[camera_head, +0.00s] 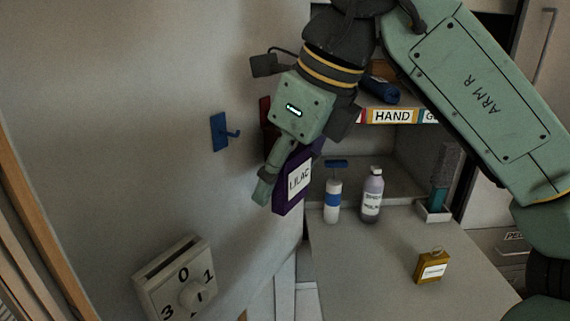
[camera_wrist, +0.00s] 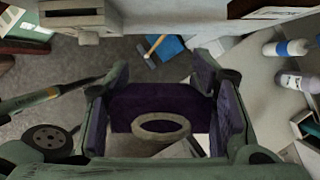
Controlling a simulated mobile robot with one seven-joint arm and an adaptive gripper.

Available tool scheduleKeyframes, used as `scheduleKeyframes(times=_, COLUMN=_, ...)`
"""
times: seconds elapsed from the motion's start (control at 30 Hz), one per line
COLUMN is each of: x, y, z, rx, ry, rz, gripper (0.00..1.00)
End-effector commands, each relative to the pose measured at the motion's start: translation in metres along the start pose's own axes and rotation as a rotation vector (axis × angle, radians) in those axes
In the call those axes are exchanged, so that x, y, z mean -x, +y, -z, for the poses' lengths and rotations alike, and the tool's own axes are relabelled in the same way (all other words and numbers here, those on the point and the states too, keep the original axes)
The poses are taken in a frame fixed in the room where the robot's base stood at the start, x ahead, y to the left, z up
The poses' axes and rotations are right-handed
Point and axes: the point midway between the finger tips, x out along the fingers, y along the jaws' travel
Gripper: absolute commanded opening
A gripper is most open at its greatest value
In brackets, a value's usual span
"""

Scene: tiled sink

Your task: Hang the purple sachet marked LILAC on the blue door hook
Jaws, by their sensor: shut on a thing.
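The purple sachet (camera_head: 293,186) with a white LILAC label is held in my gripper (camera_head: 277,185), beside the wall and above the counter. In the wrist view, the purple sachet (camera_wrist: 130,102) sits between the two fingers of my gripper (camera_wrist: 165,105), with a pale ring (camera_wrist: 160,126) at it. The far finger is mostly hidden in the head view. The blue door hook (camera_head: 220,132) is on the pale upright panel, left of my gripper and higher than the sachet. The sachet and the hook are apart.
A red piece (camera_head: 265,118) on the panel is partly hidden behind my gripper. A dial box (camera_head: 178,278) is at lower left. A blue-and-white bottle (camera_head: 332,200), a grey bottle (camera_head: 372,195) and a yellow sachet (camera_head: 432,268) stand on the counter (camera_head: 370,275). A shelf labelled HAND (camera_head: 392,116) is behind.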

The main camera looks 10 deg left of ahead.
Motion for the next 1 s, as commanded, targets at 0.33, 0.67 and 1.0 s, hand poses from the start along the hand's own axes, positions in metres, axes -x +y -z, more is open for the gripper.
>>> scheduleKeyframes(times=0.33, x=-0.010, y=0.000, z=-0.018, rx=0.002, ry=-0.001, rz=-0.002, gripper=0.25)
scheduleKeyframes(times=0.67, x=-0.019, y=0.000, z=-0.035, rx=0.002, ry=0.000, rz=-0.001, gripper=0.25)
scheduleKeyframes(times=1.0, x=-0.029, y=0.000, z=-0.054, rx=0.002, ry=-0.001, rz=-0.001, gripper=0.25)
